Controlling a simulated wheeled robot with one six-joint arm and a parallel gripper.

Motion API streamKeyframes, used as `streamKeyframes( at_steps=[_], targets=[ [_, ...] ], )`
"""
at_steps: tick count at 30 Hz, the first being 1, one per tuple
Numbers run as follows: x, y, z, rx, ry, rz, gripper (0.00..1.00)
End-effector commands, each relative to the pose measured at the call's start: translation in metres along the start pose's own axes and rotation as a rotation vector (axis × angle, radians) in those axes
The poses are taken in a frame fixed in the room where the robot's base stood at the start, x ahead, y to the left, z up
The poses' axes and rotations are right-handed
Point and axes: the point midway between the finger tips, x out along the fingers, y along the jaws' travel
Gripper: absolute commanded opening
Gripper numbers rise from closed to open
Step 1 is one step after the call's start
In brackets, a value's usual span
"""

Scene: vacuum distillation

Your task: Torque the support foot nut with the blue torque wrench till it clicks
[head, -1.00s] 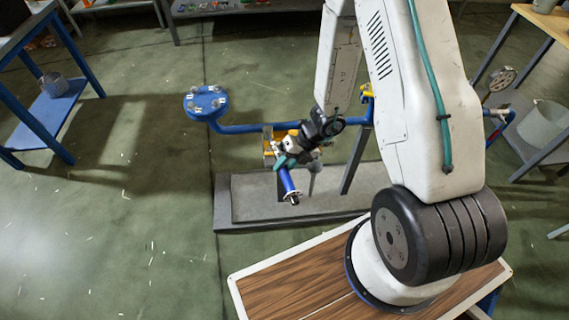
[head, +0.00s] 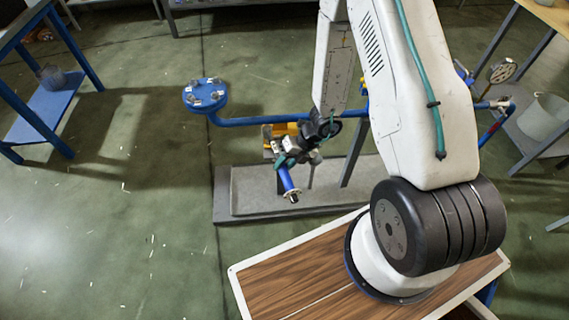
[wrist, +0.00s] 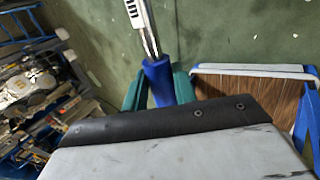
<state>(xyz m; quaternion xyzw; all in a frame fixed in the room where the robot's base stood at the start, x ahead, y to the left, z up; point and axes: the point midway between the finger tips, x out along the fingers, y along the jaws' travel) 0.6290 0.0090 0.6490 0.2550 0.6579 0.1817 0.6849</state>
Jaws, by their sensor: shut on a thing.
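The blue torque wrench shows in the head view by its blue handle (head: 287,178), slanting down to a metal end. My gripper (head: 290,163) is shut around this handle, above the grey base plate (head: 250,208). In the wrist view, the teal fingers of my gripper (wrist: 158,90) sit on either side of the blue handle (wrist: 158,75). A metal shaft with a white marked part runs up from it out of the frame. I cannot make out the support foot nut or whether the wrench touches anything.
A blue pipe (head: 255,121) with a round flange (head: 205,94) runs behind my gripper. A yellow part (head: 284,130) is close behind it. A grey post (head: 355,155) stands on the base plate to the right. Tables stand far left and right; the left floor is clear.

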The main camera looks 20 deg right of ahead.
Motion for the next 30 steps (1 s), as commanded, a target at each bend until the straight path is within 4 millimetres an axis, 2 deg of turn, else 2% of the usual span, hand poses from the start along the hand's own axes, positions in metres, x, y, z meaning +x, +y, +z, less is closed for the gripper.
streamKeyframes(
  at_steps=[14,30],
  targets=[
    [0.0003,-0.0002,0.0006,-0.001,-0.001,0.001,0.00],
    [0.0093,-0.0066,0.0004,0.000,0.000,0.001,0.00]
  ],
)
